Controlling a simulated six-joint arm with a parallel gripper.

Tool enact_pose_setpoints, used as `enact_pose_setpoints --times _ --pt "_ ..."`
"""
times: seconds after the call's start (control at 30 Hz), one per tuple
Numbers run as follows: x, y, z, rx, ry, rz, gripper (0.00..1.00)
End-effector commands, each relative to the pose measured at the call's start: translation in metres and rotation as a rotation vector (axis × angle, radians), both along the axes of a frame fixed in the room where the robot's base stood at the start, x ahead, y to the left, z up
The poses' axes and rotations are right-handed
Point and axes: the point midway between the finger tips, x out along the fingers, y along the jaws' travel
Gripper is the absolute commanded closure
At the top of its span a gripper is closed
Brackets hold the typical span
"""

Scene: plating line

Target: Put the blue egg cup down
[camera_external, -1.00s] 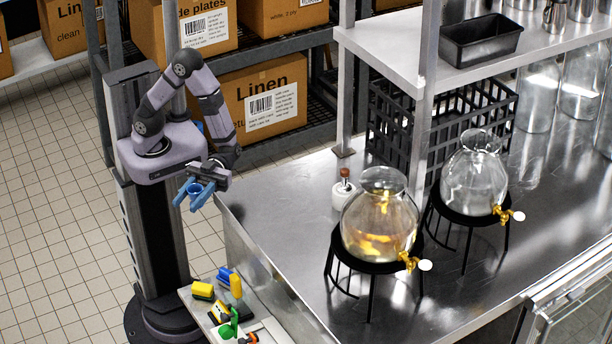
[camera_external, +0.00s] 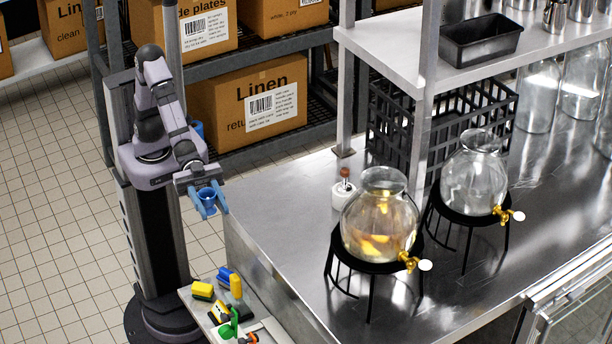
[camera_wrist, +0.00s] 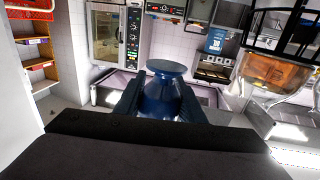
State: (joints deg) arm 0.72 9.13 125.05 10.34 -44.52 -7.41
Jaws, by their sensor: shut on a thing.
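The blue egg cup (camera_external: 208,197) is in my gripper (camera_external: 210,206), whose two blue fingers are shut on it from both sides. In the external view it is held in the air just left of the steel counter's (camera_external: 290,210) left edge. In the wrist view the blue egg cup (camera_wrist: 166,92) sits between the fingers of my gripper (camera_wrist: 164,103), with its wide round end towards the top of the picture. The fingers hide parts of its sides.
A glass drink dispenser with fruit (camera_external: 378,225) stands on a black stand, with a second dispenser (camera_external: 474,175) behind. A small white bottle (camera_external: 344,192) stands near them. A small side table (camera_external: 196,310) holds several coloured items. The counter's left part is clear.

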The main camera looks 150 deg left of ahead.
Motion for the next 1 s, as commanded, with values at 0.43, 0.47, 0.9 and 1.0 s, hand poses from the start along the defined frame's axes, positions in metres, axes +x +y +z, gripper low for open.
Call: enact_pose_setpoints --times 0.43,0.47,0.9,1.0 --pt "-0.002 0.113 0.001 -0.001 -0.001 0.478 0.87" --pt "-0.004 0.121 -0.001 -0.001 0.000 0.515 0.87" --pt "-0.078 0.240 -0.057 0.006 0.004 1.152 0.87" --pt "-0.095 0.251 -0.070 0.005 0.002 1.245 0.87"
